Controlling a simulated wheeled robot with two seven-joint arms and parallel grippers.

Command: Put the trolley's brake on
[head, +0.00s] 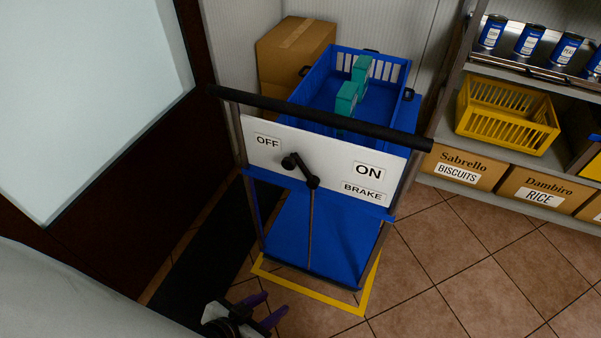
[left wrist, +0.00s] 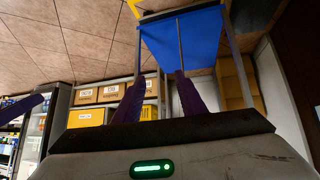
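The blue trolley has a white brake panel (head: 330,165) under its black push bar (head: 320,118). The panel reads OFF at left, ON at right and BRAKE below ON. The black brake lever (head: 302,172) tilts up and left from its pivot, with its knob (head: 290,161) on the OFF side. My left gripper (head: 276,305) is low in front of the trolley, apart from the lever, its purple fingers open and empty. In the left wrist view its fingers (left wrist: 157,98) stand apart. A purple piece at that view's left edge looks like my right gripper (left wrist: 40,108); its opening is hidden.
The trolley carries a blue crate (head: 310,112) with teal boxes and stands on a yellow floor outline (head: 325,298). A cardboard box (head: 296,48) is behind. Shelves (head: 500,165) with cartons stand at right. A dark mat (head: 205,262) lies at left. Tiled floor at right is clear.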

